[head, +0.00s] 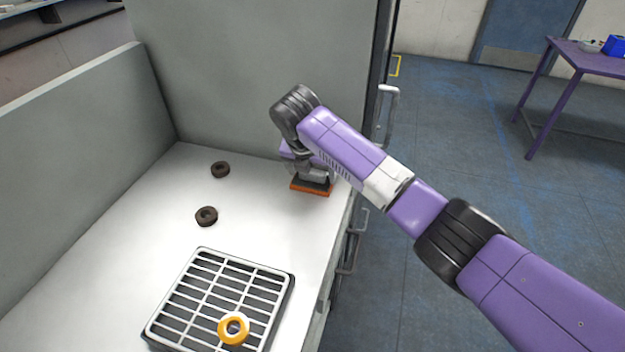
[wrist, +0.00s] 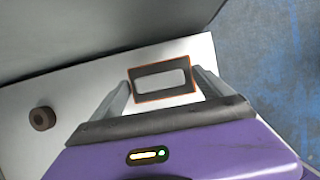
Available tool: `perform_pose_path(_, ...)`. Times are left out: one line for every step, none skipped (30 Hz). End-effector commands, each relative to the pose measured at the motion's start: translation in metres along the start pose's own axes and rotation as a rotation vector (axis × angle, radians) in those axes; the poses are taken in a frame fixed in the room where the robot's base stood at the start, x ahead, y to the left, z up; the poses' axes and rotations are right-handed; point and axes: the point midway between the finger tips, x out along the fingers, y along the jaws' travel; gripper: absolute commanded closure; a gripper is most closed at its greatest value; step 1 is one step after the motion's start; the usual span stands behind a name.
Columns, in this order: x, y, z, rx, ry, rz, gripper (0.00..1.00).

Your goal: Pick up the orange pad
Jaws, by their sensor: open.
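The orange pad (head: 311,188) lies on the white worktop near its right edge, directly below my gripper (head: 312,178) in the head view. In the wrist view the pad (wrist: 164,98) is a rectangle with a thin orange rim, a dark grey top and a pale centre. My gripper (wrist: 161,80) is open there, with one finger at the pad's left side and one at its right. I cannot tell whether the fingers touch the pad. My arm hides part of the pad's upper side in the head view.
Two dark rings (head: 220,169) (head: 206,216) lie left of the pad. A white grid rack (head: 200,262) with a yellow ring (head: 233,330) on it stands nearer. A grey panel (head: 240,70) rises behind the worktop (head: 120,225). A purple table (head: 590,62) is far right.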

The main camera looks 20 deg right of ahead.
Motion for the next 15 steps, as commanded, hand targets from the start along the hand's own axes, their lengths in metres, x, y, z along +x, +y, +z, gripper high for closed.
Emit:
perform_pose_path(0.0007, 0.0002, -0.0001, -0.001, 0.000, 0.000, 0.11)
perform_pose_path(0.0008, 0.0003, -0.0001, 0.000, -0.001, 0.001, 0.11)
perform_pose_path(0.0007, 0.0003, -0.0001, 0.000, -0.001, 0.001, 0.11)
perform_pose_path(0.0007, 0.0003, -0.0001, -0.001, -0.001, 0.001, 0.11)
perform_pose_path(0.0007, 0.0002, -0.0001, 0.000, 0.000, 0.001, 0.11)
perform_pose_path(0.0007, 0.0002, -0.0001, 0.000, 0.000, 0.001, 0.13)
perform_pose_path(0.0007, 0.0002, -0.0001, 0.000, 0.000, 0.001, 0.19)
perform_pose_path(0.0006, 0.0001, -0.0001, 0.000, 0.000, 0.001, 0.25)
perform_pose_path(0.0006, 0.0001, -0.0001, 0.000, 0.000, 0.000, 0.32)
perform_pose_path(0.0006, 0.0001, -0.0001, 0.000, 0.000, 0.000, 0.38)
perform_pose_path(0.0006, 0.0001, -0.0001, 0.000, 0.000, 0.000, 0.44)
perform_pose_path(0.0006, 0.0001, -0.0001, 0.000, 0.000, 0.000, 0.52)
perform_pose_path(0.0006, 0.0001, -0.0001, 0.000, 0.000, 0.000, 0.58)
perform_pose_path(0.0005, 0.0000, -0.0001, 0.000, 0.000, 0.000, 0.64)
perform_pose_path(0.0005, 0.0000, -0.0001, 0.000, 0.000, 0.000, 0.72)
